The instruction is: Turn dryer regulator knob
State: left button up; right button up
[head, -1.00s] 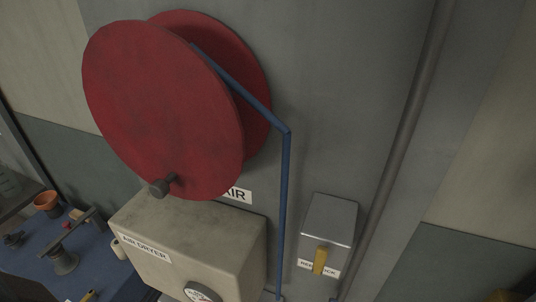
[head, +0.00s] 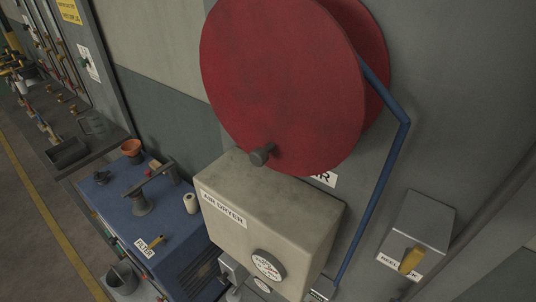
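The air dryer (head: 222,190) is a beige box labelled "AIR DRYER", mounted on the wall below a red hose reel. The print on both is too small to read. Neither of my grippers shows in the head view.
The large red reel (head: 285,85) overhangs the dryer, with a blue hose (head: 378,185) running down on its right. A grey box with a yellow lever (head: 411,260) is at the lower right. A blue bench (head: 150,220) with tools stands at the left. Floor (head: 35,235) is clear at far left.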

aim_at(222, 277)
jog(key=j, duration=0.25)
jog(key=i+j+z, duration=0.2)
jog(key=j, duration=0.25)
jog(key=k+l+u, duration=0.2)
jog(key=k+u, duration=0.2)
jog(key=j+z, duration=0.4)
jog(key=j, duration=0.3)
jog(key=k, duration=0.65)
